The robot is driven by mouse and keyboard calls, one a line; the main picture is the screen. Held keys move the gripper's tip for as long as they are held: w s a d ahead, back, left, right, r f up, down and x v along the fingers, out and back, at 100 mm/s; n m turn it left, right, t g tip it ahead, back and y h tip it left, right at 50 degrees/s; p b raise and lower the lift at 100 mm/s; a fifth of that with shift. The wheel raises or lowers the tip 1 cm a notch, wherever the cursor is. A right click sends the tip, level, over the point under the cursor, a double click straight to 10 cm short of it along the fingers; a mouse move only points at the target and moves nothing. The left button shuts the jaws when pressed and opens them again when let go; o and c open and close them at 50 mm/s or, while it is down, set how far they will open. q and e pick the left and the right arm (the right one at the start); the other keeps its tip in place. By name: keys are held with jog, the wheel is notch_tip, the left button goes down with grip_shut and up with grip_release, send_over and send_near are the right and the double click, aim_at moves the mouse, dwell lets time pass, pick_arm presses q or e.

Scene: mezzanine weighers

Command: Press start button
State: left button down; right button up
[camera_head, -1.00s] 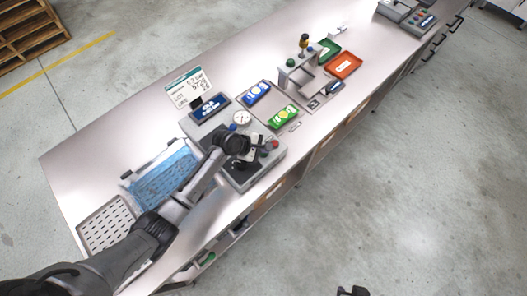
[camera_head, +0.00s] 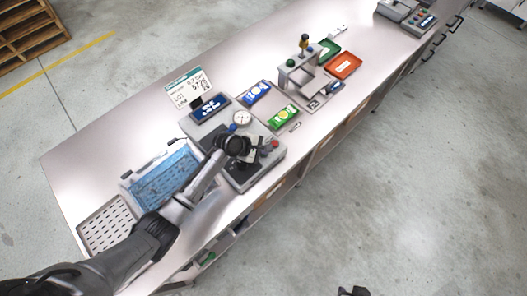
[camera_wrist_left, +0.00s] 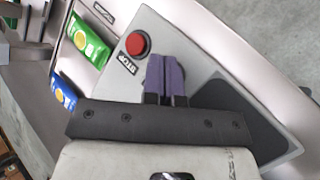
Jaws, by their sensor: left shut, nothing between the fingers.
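The control station (camera_head: 211,129) stands on the bench with a red stop button (camera_head: 275,143) on its front right part. In the left wrist view the red button (camera_wrist_left: 137,43) sits beside a STOP label, just left of my fingers. My left gripper (camera_head: 257,157) is over this part of the station. In the wrist view its purple fingers (camera_wrist_left: 165,62) are shut and empty, pointing at the panel. No start button shows now; the fingers may hide it. Whether the fingertips touch the panel I cannot tell.
A gauge (camera_head: 242,118) and a blue display (camera_head: 210,107) are on the station. A blue-lined tray (camera_head: 128,181) and a perforated tray (camera_head: 82,228) lie left. Green (camera_head: 284,117) and blue (camera_head: 257,93) packets lie behind, with a small press (camera_head: 300,72) beyond.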

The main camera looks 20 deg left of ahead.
pick_arm(q)
jog(key=shift+f, duration=0.3)
dwell(0.4)
jog(key=shift+f, duration=0.15)
dwell(0.3)
jog(key=shift+r+p, duration=0.85)
jog(key=shift+p, duration=0.2)
notch_tip(320, 180, up, 5)
jog(key=p, duration=0.6)
dwell(0.9)
